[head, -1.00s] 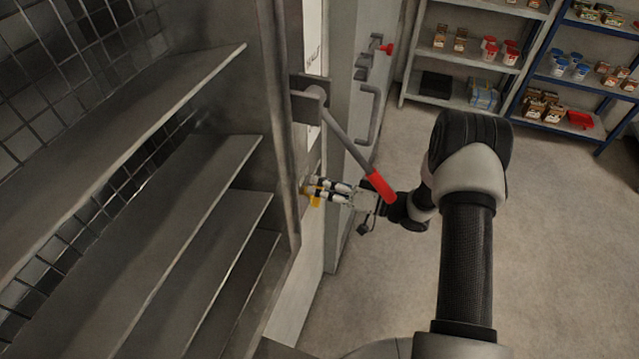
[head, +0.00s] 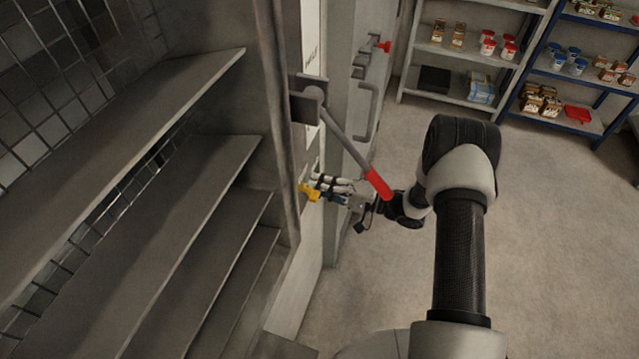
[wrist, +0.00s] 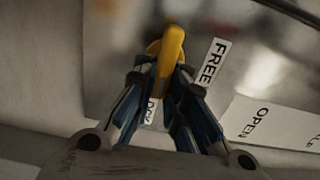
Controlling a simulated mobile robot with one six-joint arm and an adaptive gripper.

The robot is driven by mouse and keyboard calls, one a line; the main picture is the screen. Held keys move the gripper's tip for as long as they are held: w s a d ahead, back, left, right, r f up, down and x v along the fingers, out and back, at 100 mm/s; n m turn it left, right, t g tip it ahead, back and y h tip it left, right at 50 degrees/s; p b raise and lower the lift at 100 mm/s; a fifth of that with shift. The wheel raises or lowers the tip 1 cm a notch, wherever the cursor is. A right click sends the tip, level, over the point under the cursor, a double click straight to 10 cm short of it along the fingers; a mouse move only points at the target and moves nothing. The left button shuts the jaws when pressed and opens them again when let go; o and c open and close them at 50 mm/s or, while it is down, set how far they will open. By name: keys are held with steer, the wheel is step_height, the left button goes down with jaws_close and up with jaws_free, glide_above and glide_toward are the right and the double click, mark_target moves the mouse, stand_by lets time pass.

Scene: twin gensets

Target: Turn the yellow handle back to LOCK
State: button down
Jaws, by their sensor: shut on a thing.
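The yellow handle (wrist: 171,55) stands almost upright in the wrist view, tipped slightly right, on a grey panel. My gripper (wrist: 165,85) is shut on it, one finger on each side, with the handle's upper end showing above the fingertips. A FREE label (wrist: 213,61) is right of the handle. Another label (wrist: 151,111) shows between the fingers, mostly hidden; its word cannot be read in full. In the head view the yellow handle (head: 309,192) is on the panel at the ends of the fingers of my gripper (head: 322,190).
A grey lever with a red grip (head: 379,184) slants across just above my gripper. A white OPEN label (wrist: 262,122) is at the right in the wrist view. Grey shelves (head: 190,215) fill the left. Stocked racks (head: 475,65) stand at the back right; the floor (head: 560,230) is clear.

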steer(key=shift+f, duration=0.1)
stand_by(0.5)
steer(key=c, duration=1.6)
jaws_free()
steer(key=shift+d, duration=0.1)
steer(key=v, duration=1.2)
